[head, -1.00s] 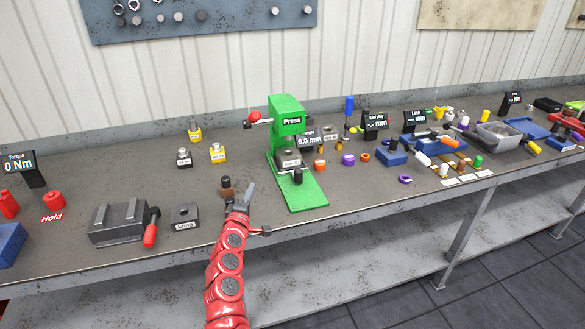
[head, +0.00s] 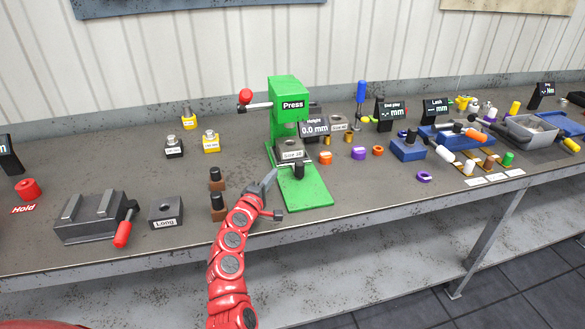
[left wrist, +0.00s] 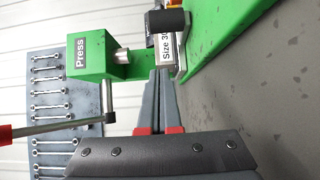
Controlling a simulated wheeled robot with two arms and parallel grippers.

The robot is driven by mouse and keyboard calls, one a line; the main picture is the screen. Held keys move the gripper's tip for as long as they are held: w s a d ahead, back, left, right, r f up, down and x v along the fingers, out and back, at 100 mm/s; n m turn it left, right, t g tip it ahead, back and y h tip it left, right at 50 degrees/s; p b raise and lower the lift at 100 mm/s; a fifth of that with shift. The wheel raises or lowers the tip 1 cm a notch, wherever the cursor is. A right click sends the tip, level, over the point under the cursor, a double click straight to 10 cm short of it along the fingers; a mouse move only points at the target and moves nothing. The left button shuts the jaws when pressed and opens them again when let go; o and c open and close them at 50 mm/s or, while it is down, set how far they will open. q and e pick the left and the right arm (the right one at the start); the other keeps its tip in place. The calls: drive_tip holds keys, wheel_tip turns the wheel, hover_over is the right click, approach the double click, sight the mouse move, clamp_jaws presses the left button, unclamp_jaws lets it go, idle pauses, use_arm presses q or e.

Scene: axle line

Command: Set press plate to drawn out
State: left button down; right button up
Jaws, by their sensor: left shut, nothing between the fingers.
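The green press (head: 289,105) stands on the bench with a red-knobbed lever at its upper left. Its press plate (head: 290,152), a grey block with a white size label and a black handle (head: 299,171) at the front, sits on the green base under the ram. In the left wrist view the plate's label (left wrist: 168,48) and black handle (left wrist: 168,20) show just beyond the fingertips. My left gripper (head: 272,177) is shut and empty, just left of the handle; its fingers also show in the left wrist view (left wrist: 160,74). Contact with the plate cannot be told. My right gripper is not in view.
A grey block labelled Long (head: 166,212) and a vise-like fixture (head: 92,217) are farther left. Small orange and purple rings (head: 359,153) lie right of the press.

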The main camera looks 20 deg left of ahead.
use_arm(q)
drive_tip(key=shift+s+r, duration=0.2)
drive_tip(key=shift+s, duration=0.05)
drive_tip(key=shift+w, duration=0.65)
drive_tip(key=b, duration=0.2)
approach(290, 152)
drive_tip(key=w, duration=0.4)
drive_tip(key=shift+d, duration=0.1)
drive_tip(key=shift+w+b, duration=0.6)
drive_tip(key=shift+b, duration=0.05)
drive_tip(key=shift+s+d+r+p, duration=0.25)
drive_tip(key=shift+d+p, duration=0.1)
drive_tip(key=shift+p, duration=0.6)
drive_tip(key=shift+s+d+p, duration=0.25)
drive_tip(key=shift+p, duration=0.1)
drive_tip(key=shift+s+d+p, duration=0.55)
drive_tip(key=shift+s+d, duration=0.05)
drive_tip(key=shift+d, duration=0.15)
drive_tip(key=shift+s+d+f, duration=0.1)
